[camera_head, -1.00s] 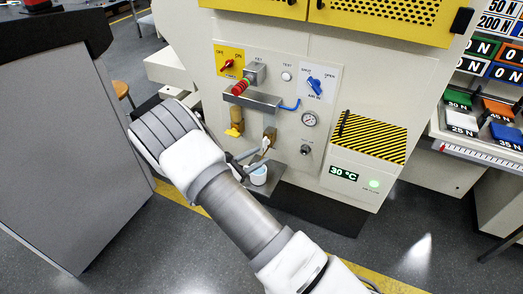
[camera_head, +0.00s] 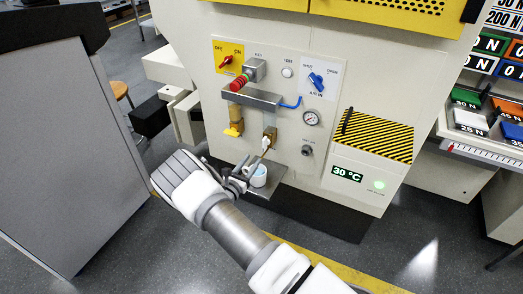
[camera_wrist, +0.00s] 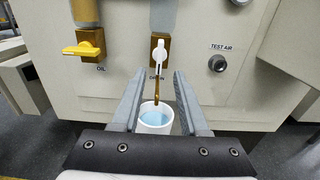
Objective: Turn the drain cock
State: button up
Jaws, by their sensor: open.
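The drain cock has a white lever (camera_wrist: 159,55) on a brass body, on the front of the cream machine panel. The lever also shows in the head view (camera_head: 265,144). A brass spout runs down from it toward a white cup (camera_wrist: 155,118) holding pale blue liquid; the cup also shows in the head view (camera_head: 259,175). My gripper (camera_wrist: 158,85) is open and empty. Its two fingers point at the panel, on either side of the spout in the wrist picture, with their tips a little below the lever. I cannot tell the exact gap to the lever.
A yellow oil cock (camera_wrist: 85,45) sits left of the drain cock. A test air fitting (camera_wrist: 217,63) is to the right. Above are a metal shelf (camera_head: 252,98), a blue valve handle (camera_head: 316,82) and a gauge (camera_head: 311,118). A grey cabinet (camera_head: 70,150) stands left.

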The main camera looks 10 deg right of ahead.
aim_at(263, 145)
jog(key=b+x, duration=0.2)
jog(key=x, duration=0.6)
jog(key=shift+w+d, duration=0.25)
jog(key=shift+w, duration=0.05)
grip_shut()
